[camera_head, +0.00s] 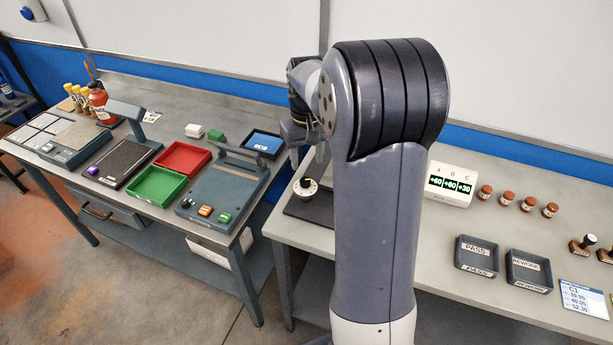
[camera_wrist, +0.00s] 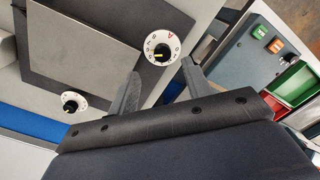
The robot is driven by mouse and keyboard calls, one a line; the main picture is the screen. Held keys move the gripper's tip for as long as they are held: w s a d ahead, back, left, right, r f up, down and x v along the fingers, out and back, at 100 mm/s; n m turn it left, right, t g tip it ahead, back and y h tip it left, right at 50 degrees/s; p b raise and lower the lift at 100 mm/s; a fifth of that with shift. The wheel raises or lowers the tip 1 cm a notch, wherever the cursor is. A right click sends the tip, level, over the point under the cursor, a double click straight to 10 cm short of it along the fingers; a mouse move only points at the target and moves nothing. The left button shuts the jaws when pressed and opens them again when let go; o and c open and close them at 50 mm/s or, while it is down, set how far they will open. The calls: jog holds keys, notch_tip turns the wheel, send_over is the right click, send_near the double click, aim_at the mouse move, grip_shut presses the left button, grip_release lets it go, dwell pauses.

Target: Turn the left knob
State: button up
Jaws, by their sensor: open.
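A white knob (camera_head: 305,187) with a dark cap stands on a dark base at the left end of the right bench in the head view. In the wrist view, a white-dialled knob (camera_wrist: 161,45) with black marks and a yellow pointer lies just beyond my fingertips. A second similar knob (camera_wrist: 73,102) is farther off at lower left; in the head view my arm hides that area. The knob nearer the trays appears to be the left one. My gripper (camera_wrist: 160,68) is open and empty, its fingers apart and not visibly touching the knob.
A grey panel (camera_wrist: 85,45) lies beside the knobs. The left bench carries a green tray (camera_head: 157,186), a red tray (camera_head: 184,157) and a press-like device (camera_head: 225,188). A counter display (camera_head: 450,184) and a PASS tray (camera_head: 476,255) stand on the right bench.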

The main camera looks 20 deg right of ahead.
aim_at(305, 180)
jog(key=f, duration=0.7)
jog(key=shift+w+a+f, duration=0.1)
jog(key=shift+w+f, duration=0.05)
jog(key=shift+w, duration=0.15)
jog(key=shift+c, duration=0.4)
jog(key=c, duration=0.9)
